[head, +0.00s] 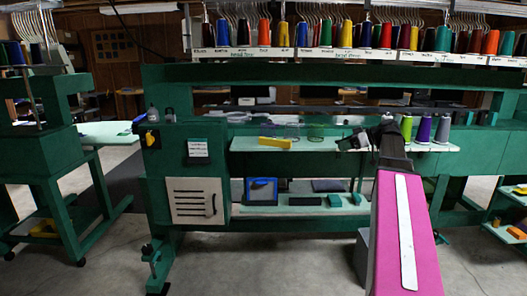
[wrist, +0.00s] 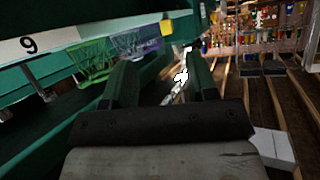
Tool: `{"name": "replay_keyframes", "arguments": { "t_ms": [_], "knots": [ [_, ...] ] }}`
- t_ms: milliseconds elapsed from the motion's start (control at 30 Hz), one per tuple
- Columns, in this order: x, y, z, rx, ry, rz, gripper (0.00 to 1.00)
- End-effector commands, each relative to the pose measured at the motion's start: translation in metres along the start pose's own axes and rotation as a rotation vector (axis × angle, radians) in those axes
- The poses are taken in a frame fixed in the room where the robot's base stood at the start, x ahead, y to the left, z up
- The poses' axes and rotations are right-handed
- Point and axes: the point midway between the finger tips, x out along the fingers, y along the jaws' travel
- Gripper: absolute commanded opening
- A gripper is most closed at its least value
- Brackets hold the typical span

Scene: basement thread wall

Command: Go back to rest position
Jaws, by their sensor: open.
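My gripper (wrist: 165,82) shows in the wrist view with its two dark green fingers apart and nothing between them. In the head view my pink arm reaches forward from the lower right, and my gripper (head: 352,141) is at its far end, over the light shelf (head: 262,144) of the green machine (head: 400,75). Whether it touches anything there cannot be told from this angle.
A yellow object (head: 275,142) lies on the shelf's left part. Green, purple and grey cones (head: 424,130) stand to the right of my arm. Thread spools (head: 262,32) line the top rack. A blue-framed item (head: 261,191) stands on the lower shelf. Concrete floor is open in front.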

Motion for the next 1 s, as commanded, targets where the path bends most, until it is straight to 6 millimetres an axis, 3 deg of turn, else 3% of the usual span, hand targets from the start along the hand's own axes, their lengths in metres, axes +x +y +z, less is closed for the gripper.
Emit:
{"name": "replay_keyframes", "arguments": {
  "t_ms": [267,467,700,1000],
  "knots": [
    [0.040,-0.010,0.041,0.154,-0.099,0.011,0.53],
    [0.080,-0.025,0.086,0.316,-0.215,0.039,0.53],
    [0.148,-0.066,0.175,0.600,-0.456,0.140,0.53],
    [0.203,-0.134,0.283,0.863,-0.753,0.381,0.53]
  ]
}}
